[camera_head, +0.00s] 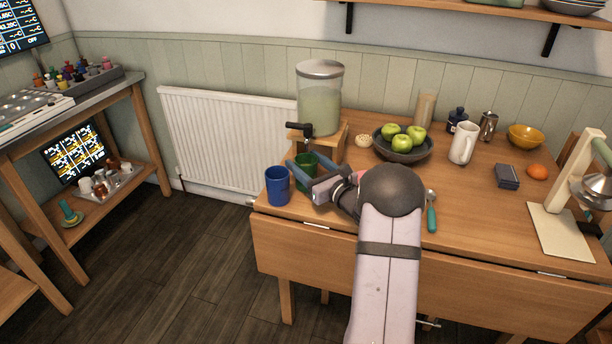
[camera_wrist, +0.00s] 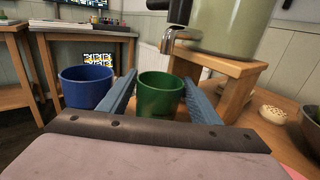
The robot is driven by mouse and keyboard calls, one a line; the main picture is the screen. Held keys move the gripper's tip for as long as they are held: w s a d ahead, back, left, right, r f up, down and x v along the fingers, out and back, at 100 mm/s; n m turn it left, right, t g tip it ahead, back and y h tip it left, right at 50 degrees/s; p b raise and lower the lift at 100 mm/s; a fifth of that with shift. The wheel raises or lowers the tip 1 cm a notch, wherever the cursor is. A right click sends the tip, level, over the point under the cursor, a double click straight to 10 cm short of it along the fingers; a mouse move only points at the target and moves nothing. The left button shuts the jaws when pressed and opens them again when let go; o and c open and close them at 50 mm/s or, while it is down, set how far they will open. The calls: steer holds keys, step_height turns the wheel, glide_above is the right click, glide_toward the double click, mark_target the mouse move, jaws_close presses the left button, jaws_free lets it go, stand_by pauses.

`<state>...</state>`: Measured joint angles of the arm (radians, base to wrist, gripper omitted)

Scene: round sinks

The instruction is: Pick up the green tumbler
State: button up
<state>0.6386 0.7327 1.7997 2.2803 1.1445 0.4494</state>
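The green tumbler (camera_head: 306,168) stands upright on the wooden table near its left end, partly hidden by my gripper in the head view. In the wrist view the green tumbler (camera_wrist: 160,95) sits between the two blue-grey fingers. My gripper (camera_head: 304,174) is open around it, one finger on each side. In the wrist view my gripper (camera_wrist: 160,95) shows a gap between the left finger and the tumbler, while the right finger looks close to it. I cannot tell whether that finger touches.
A blue tumbler (camera_head: 277,186) stands just left of my gripper. A glass dispenser (camera_head: 319,100) on a wooden stand (camera_head: 331,143) rises behind, its tap overhanging near the green tumbler. A bowl of green apples (camera_head: 403,151) is to the right. The table's front edge is close.

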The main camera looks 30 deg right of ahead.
steer(key=c, duration=0.7)
steer(key=shift+r, duration=0.3)
steer(key=shift+r+p, duration=0.4)
steer(key=shift+r, duration=0.2)
steer(key=shift+s+d+f, duration=0.15)
steer(key=shift+s, duration=0.45)
steer(key=s+d, duration=0.1)
steer(key=s, duration=0.9)
steer(key=s+d, duration=0.1)
steer(key=s, duration=0.9)
steer(key=s+d+p, duration=0.1)
steer(key=s, duration=0.9)
steer(key=shift+s+d, duration=0.15)
steer(key=shift+d, duration=0.2)
steer(key=shift+s, duration=0.15)
